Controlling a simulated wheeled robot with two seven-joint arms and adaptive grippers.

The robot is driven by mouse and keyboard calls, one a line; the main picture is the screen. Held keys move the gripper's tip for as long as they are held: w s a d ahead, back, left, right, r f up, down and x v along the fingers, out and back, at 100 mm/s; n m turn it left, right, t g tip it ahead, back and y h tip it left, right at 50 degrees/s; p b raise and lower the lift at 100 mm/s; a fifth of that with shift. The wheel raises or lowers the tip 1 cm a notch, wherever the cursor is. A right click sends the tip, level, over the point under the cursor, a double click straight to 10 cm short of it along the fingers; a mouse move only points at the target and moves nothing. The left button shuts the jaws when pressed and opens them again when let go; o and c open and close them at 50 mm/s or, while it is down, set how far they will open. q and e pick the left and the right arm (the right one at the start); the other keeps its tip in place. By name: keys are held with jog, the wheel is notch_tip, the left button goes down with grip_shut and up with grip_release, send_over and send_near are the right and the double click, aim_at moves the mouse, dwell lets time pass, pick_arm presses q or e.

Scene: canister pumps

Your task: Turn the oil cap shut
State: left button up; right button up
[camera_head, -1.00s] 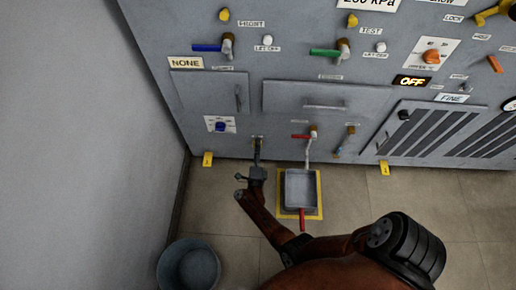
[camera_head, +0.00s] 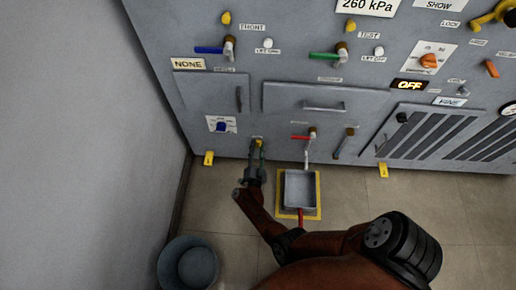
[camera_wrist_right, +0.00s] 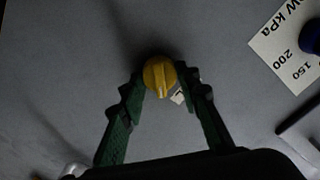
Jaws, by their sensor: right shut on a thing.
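The oil cap (camera_head: 258,143) is a small round yellow knob with a raised bar, low on the grey panel. In the right wrist view the cap (camera_wrist_right: 159,75) sits between the green fingertips of my right gripper (camera_wrist_right: 164,88), one finger on each side. In the head view my right gripper (camera_head: 257,148) reaches the panel from below and is shut on the cap. The bar of the cap points nearly straight up and down in the wrist view. The label beside the cap is partly hidden by the right finger. My left gripper is not in view.
A grey tray (camera_head: 286,192) stands on a yellow-edged mat right of my gripper, below a red-handled tap (camera_head: 300,137). A blue knob (camera_head: 221,126) is up and left of the cap. A bucket (camera_head: 163,268) stands on the floor at lower left.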

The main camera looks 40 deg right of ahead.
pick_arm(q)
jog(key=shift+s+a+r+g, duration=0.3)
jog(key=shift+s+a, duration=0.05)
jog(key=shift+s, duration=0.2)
pick_arm(e)
jog(key=shift+f+n, duration=0.15)
jog(key=shift+n, duration=4.25)
jog(key=shift+s, duration=0.1)
jog(key=o, duration=1.2)
jog(key=shift+c, duration=0.2)
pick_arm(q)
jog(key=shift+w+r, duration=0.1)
